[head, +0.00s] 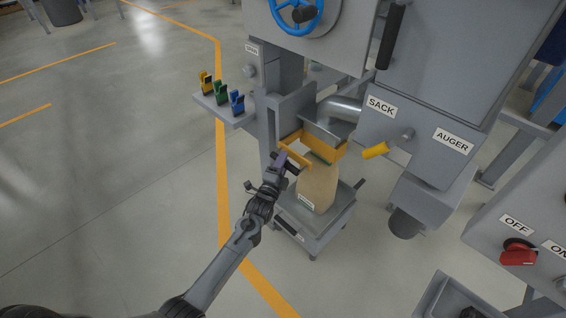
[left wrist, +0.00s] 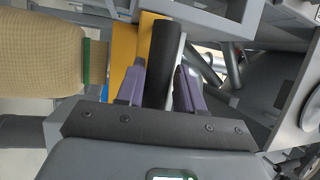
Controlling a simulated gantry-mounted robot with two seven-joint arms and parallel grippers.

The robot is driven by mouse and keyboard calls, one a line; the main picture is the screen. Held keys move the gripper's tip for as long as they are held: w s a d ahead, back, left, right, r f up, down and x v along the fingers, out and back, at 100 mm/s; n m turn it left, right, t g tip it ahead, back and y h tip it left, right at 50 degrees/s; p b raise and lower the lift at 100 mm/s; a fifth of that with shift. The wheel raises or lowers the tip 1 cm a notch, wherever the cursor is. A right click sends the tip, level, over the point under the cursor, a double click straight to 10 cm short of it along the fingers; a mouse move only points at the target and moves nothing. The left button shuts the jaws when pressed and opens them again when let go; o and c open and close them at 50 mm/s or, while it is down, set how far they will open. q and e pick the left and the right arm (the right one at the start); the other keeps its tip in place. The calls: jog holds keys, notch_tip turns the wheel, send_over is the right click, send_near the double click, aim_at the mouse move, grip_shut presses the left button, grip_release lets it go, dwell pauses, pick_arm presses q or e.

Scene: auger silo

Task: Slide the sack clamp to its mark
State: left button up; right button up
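The yellow sack clamp (head: 328,148) sits under the metal spout, across the top of the tan sack (head: 318,186). The sack stands upright on a grey platform (head: 328,227). The clamp's yellow plate also shows in the left wrist view (left wrist: 124,42), beside its black handle (left wrist: 163,60). My left gripper (head: 282,160) is at the clamp's near left side. In the left wrist view its purple fingers (left wrist: 162,85) lie on both sides of the black handle, close against it, and look shut on it. The mark cannot be made out. My right gripper is out of view.
A shelf (head: 226,110) with yellow, green and blue clips stands left of the machine. A yellow lever (head: 376,151) sticks out right of the clamp, below the SACK label. A red switch (head: 518,256) is at far right. The floor at left is open.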

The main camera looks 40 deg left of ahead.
pick_arm(q)
jog(key=shift+o, duration=1.4)
jog(key=shift+r, duration=0.3)
jog(key=shift+d+f, duration=0.1)
jog(key=p+v, duration=0.3)
jog(key=v, duration=0.7)
jog(key=shift+s+p, duration=0.3)
jog(key=shift+s, duration=0.05)
jog(key=shift+d, duration=0.15)
